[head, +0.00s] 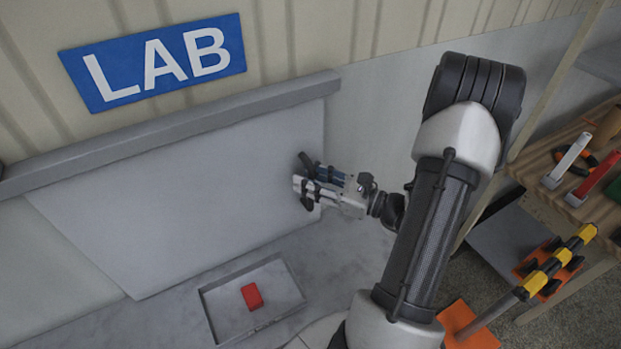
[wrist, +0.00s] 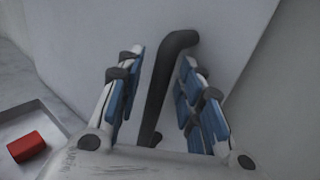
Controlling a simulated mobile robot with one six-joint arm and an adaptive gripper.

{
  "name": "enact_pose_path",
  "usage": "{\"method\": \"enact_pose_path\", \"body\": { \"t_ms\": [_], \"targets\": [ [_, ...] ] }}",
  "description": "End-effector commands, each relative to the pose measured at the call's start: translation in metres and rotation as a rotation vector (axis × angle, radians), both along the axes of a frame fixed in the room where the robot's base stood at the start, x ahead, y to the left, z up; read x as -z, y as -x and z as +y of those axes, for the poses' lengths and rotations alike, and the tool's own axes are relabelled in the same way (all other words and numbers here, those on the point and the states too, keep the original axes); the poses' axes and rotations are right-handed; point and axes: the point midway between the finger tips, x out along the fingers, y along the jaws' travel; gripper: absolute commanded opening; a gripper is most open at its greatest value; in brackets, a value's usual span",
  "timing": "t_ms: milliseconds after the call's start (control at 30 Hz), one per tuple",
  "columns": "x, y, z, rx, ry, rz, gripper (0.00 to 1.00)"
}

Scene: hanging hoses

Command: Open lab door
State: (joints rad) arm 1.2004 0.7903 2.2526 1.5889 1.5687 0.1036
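The lab door (head: 190,190) is a plain pale grey panel below the blue LAB sign (head: 155,60); it looks closed. A dark bar handle (head: 306,160) is near its right edge, partly hidden by my gripper (head: 303,188). In the wrist view, the handle (wrist: 170,85) runs between the two blue-padded fingers of my gripper (wrist: 162,60). The fingers stand on either side of it with gaps visible, so the gripper is open around the handle.
A shallow grey tray (head: 284,318) with a red block (head: 252,296) lies on the floor before the door. A wooden shelf (head: 545,170) with tools stands at the right. An orange piece with a yellow-banded rod (head: 510,300) is near its foot.

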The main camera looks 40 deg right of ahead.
Motion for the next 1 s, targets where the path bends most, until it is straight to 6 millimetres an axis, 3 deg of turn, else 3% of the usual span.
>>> {"method": "enact_pose_path", "body": {
  "t_ms": [100,600,1000],
  "targets": [
    [-0.0001,0.0002,-0.0001,0.0,0.0,0.0,0.34],
    [-0.0001,0.0004,-0.0001,-0.001,0.0,0.0,0.01],
    [-0.0001,0.0004,-0.0001,-0.001,0.0,0.0,0.0]
  ]
}}
